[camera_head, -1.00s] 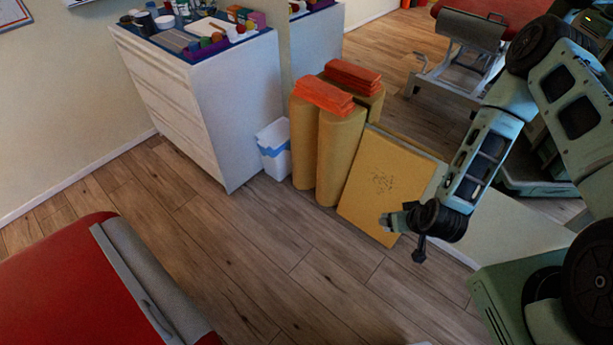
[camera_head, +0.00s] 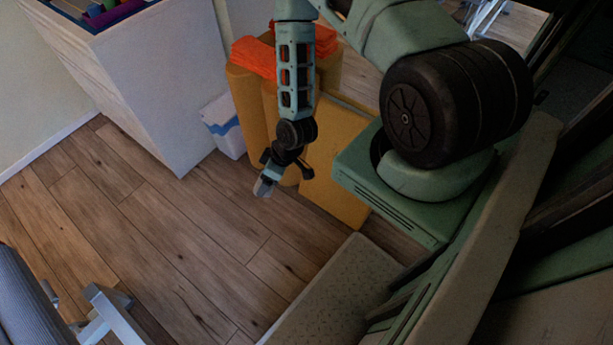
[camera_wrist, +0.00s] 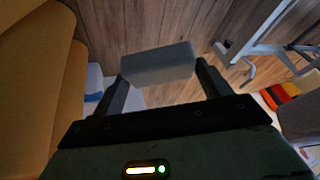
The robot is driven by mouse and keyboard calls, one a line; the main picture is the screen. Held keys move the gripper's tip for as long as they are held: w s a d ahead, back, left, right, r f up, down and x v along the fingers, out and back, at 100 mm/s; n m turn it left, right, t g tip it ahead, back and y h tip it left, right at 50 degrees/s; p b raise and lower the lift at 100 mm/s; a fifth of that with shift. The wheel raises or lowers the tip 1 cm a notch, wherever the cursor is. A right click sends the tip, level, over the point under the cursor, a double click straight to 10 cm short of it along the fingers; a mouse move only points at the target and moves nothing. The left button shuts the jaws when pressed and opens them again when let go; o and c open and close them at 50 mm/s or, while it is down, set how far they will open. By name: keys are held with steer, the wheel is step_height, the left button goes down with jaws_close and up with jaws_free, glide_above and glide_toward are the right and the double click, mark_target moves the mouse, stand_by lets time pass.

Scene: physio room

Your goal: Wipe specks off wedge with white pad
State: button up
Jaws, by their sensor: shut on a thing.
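The yellow wedge (camera_head: 338,193) leans at the back beside the bolsters, partly hidden behind my arm. No specks are visible on the part of it that shows. My gripper (camera_head: 265,187) is in front of the wedge and to its left, over the wooden floor and apart from the wedge. It is shut on the pad (camera_wrist: 157,65), a pale grey-white block held between the two fingers in the wrist view. In the head view the pad (camera_head: 263,188) is small and pale at the gripper's tip.
A white bin (camera_head: 229,141) and a white cabinet (camera_head: 165,90) are further left. A metal-framed table (camera_head: 110,310) is at lower left. The floor between is clear.

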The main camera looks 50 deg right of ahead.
steer(key=s+d+f+n+g+h+b, duration=0.25)
steer(key=f+n+g+b, duration=0.35)
steer(key=f, duration=0.4)
steer(key=s+d+f+n+g+h+b, duration=0.1)
steer(key=s+d+f+n+g+b, duration=0.1)
steer(key=d+f+n+g+b, duration=0.5)
steer(key=w+d+f+n+t+h+b, duration=0.2)
steer(key=d+h+b, duration=0.3)
steer(key=d+b, duration=0.3)
steer(key=w+d+f+n+t+h+b, duration=0.3)
steer(key=w+d+f+n+h+b, duration=0.1)
steer(key=d+b, duration=0.4)
steer(key=shift+w+d+n+h+b, duration=0.25)
steer(key=shift+w+n+h+b, duration=0.1)
steer(key=shift+n+b, duration=0.15)
steer(key=shift+d+f, duration=0.2)
steer(key=shift+d, duration=0.65)
